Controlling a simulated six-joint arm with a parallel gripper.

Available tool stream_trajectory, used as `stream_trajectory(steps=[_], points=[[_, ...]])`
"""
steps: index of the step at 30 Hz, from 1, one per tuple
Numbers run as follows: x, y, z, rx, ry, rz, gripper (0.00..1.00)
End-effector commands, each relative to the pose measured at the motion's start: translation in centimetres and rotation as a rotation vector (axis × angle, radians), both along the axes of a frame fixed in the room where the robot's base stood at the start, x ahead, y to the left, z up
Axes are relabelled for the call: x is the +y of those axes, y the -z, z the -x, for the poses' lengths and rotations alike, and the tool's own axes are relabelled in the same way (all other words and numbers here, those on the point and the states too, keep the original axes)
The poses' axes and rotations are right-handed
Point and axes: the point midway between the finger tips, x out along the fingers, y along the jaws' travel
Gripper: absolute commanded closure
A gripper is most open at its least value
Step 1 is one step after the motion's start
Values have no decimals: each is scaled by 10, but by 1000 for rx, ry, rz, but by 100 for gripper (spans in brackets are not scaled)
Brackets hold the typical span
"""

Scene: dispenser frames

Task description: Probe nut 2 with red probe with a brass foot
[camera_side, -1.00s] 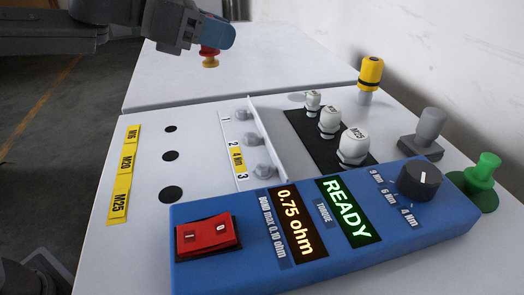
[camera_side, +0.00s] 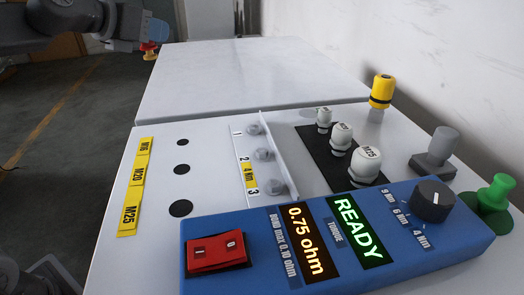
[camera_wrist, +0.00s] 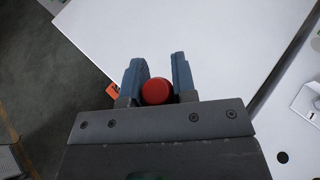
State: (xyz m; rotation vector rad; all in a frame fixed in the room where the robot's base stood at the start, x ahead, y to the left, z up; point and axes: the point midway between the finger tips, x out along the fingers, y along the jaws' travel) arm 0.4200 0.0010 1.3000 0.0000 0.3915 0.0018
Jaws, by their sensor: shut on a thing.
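My gripper (camera_wrist: 158,80) is shut on the red probe (camera_wrist: 157,91), whose round red top shows between the two fingers in the wrist view. In the side view the red probe (camera_side: 149,46) hangs below the fingers at the upper left, with its brass foot (camera_side: 150,56) pointing down in the air, touching nothing. Nut 2 (camera_side: 263,155) is the middle of three grey nuts in a column on the white panel, beside the yellow 4 Nm label (camera_side: 250,175). The probe is well away from it, beyond the back left of the panel.
A blue console (camera_side: 400,240) at the front shows 0.75 ohm and READY. An upright metal strip (camera_side: 280,155) runs right of the nuts. White cable glands (camera_side: 366,165), a yellow-topped tool (camera_side: 382,90), a grey post (camera_side: 442,145) and a green one (camera_side: 497,190) stand further right.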

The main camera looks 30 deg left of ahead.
Motion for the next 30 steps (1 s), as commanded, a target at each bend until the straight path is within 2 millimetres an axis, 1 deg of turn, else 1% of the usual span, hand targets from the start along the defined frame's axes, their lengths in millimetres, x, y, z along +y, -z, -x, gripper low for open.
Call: stream_trajectory(steps=[11, 14, 17, 20, 23, 26, 29, 30], points=[[-1, 0, 0, 0, 4, 1, 98], [-6, 1, -1, 1, 22, 2, 98], [-16, 4, -3, 3, 64, 2, 98], [-32, 9, -5, 5, 135, 4, 98], [-54, 13, -7, 4, 228, 5, 98], [-83, 18, -7, 5, 357, 6, 98], [-126, 22, -4, 4, 556, 6, 98], [-144, 23, -1, 3, 643, 5, 98]])
